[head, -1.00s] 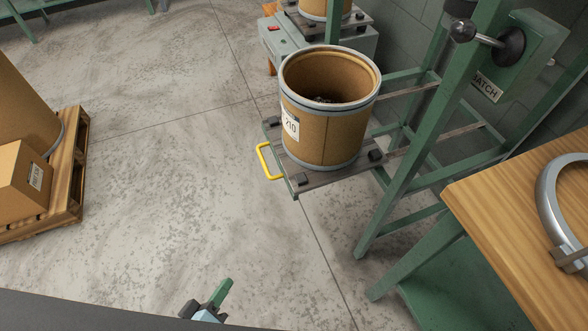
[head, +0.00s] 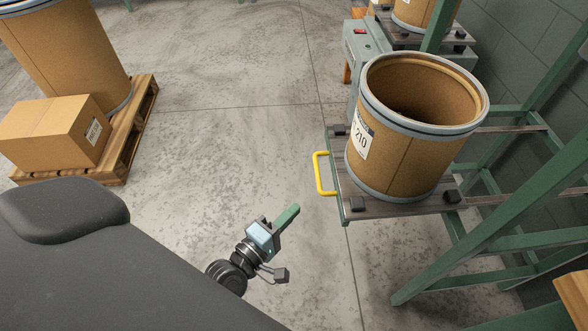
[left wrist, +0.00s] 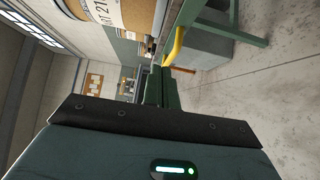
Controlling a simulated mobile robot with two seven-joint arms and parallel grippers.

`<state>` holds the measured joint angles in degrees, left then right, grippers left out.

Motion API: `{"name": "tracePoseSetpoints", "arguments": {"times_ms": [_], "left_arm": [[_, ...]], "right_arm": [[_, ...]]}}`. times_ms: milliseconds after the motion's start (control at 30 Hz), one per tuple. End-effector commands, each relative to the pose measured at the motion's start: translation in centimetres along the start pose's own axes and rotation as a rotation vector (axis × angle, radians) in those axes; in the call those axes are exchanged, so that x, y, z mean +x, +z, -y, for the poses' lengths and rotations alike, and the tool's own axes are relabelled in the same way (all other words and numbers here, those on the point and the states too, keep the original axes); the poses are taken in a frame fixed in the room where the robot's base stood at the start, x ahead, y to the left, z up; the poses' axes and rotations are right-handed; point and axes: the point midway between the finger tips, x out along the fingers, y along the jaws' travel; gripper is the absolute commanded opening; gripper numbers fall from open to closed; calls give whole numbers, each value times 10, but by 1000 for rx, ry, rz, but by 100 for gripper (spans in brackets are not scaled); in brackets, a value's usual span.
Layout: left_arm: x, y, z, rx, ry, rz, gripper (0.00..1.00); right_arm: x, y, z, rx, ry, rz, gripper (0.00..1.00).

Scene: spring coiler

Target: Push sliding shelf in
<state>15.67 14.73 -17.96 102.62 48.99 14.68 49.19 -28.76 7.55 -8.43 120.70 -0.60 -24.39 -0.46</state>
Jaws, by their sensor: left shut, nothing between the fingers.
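The sliding shelf (head: 386,208) sticks out of the green rack towards the open floor. A yellow handle (head: 319,174) is on its left end. An open, brown drum (head: 412,140) labelled 210 stands upright on the shelf between dark blocks. My left gripper (head: 287,216) is shut and empty, left of the handle in the head view and apart from it. In the left wrist view the shut fingers (left wrist: 158,88) point towards the yellow handle (left wrist: 176,46), with the labelled drum (left wrist: 105,15) at the upper left. My right gripper is not in view.
The green rack frame (head: 482,218) has posts and rails beside and behind the shelf. A grey cabinet (head: 357,40) stands beyond it. A pallet (head: 138,128) with a box (head: 60,133) and a large drum (head: 75,50) is at left. The floor (head: 215,150) between is clear.

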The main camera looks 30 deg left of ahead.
Motion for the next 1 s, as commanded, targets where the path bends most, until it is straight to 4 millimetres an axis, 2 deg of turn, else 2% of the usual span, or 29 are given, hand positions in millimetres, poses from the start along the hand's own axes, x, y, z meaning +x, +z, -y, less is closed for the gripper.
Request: {"name": "tracePoseSetpoints", "arguments": {"times_ms": [100, 400, 500, 700, 1000], "left_arm": [[24, 0, -1, -1, 4, -1, 0], [78, 1, 0, -1, 1, -1, 0], [87, 14, 0, -2, -1, 0, 0], [99, 26, 1, 2, -2, 0, 0], [102, 28, 0, 3, -1, 1, 0]], "right_arm": [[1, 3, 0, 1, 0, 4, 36], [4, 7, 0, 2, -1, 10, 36], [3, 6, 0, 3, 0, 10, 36], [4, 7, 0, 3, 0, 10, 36], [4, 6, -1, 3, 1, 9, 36]]}}
